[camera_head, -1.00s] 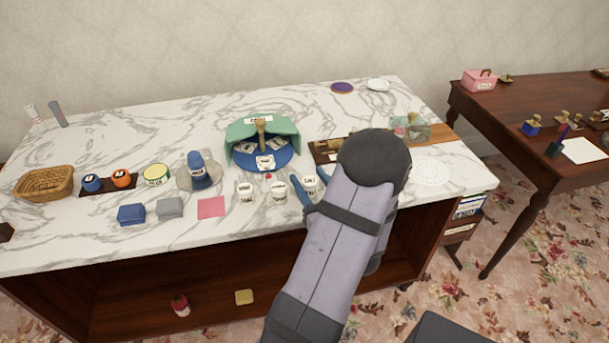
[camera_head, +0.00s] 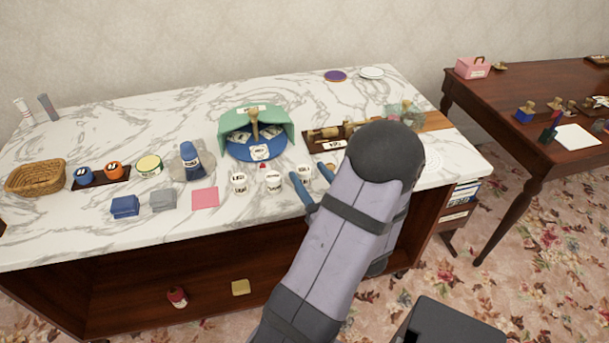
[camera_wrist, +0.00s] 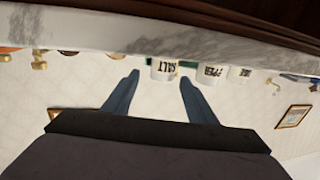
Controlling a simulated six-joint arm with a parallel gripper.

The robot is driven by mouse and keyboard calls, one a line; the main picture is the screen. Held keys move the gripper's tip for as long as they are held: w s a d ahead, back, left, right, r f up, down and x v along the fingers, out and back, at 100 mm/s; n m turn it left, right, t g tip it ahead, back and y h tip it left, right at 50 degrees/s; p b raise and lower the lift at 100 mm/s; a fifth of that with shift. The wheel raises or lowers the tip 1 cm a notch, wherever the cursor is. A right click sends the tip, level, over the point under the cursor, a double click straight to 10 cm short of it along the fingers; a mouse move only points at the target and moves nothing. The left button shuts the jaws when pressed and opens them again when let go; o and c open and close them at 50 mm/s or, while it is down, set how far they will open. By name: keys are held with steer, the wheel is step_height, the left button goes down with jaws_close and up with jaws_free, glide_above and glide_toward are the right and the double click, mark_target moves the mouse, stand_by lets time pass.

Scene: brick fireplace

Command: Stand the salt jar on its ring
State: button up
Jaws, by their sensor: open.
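The salt jar (camera_head: 304,173), a small white jar, stands on the marble counter at the right end of a row of white jars. In the wrist view the picture is upside down, and the salt jar (camera_wrist: 164,70) with its SALT label shows between my fingertips. My gripper (camera_head: 313,182) is open, its two blue fingers pointing at that jar; I cannot tell whether they touch it. The wrist view also shows my gripper (camera_wrist: 160,77). I cannot make out the jar's ring for certain.
Two more white jars, one in the middle (camera_head: 273,182) and one at the left (camera_head: 238,183), stand close to the salt jar. Behind them is a blue round stand (camera_head: 238,152) with a green cover (camera_head: 283,127). A pink square (camera_head: 205,198) lies left. My arm hides the counter's right part.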

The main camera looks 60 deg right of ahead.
steer(key=w+a+r+n+t+y+p, duration=0.1)
steer(key=w+a+r+n+y+p, duration=0.15)
steer(key=w+r+p, duration=0.5)
steer(key=w+a+r+n+t+y+p, duration=0.25)
steer(key=w+a+r+p, duration=0.2)
steer(key=r+p, duration=0.5)
steer(key=w+d+r+m+g+h+p, duration=0.35)
steer(key=w+d+r+p, duration=0.2)
steer(key=r+p, duration=0.3)
steer(key=s+d+f+m+g+p, duration=0.1)
steer(key=s+d+f+g, duration=0.1)
steer(key=d+f+g, duration=0.15)
steer(key=m+g+y+b, duration=0.1)
steer(key=m+g+y, duration=0.3)
steer(key=m+g, duration=0.45)
glide_above(304, 169)
steer(key=s+a, duration=0.1)
steer(key=a, duration=0.2)
steer(key=shift+n+g, duration=0.5)
steer(key=shift+n, duration=0.4)
steer(key=f, duration=1.6)
steer(key=shift+d+f, duration=0.25)
steer(key=shift+f, duration=0.1)
steer(key=shift+w+d+f, duration=0.1)
steer(key=shift+d+f, duration=0.2)
steer(key=shift+f, duration=0.3)
steer(key=shift+p+x, duration=0.55)
steer(key=shift+x, duration=2.05)
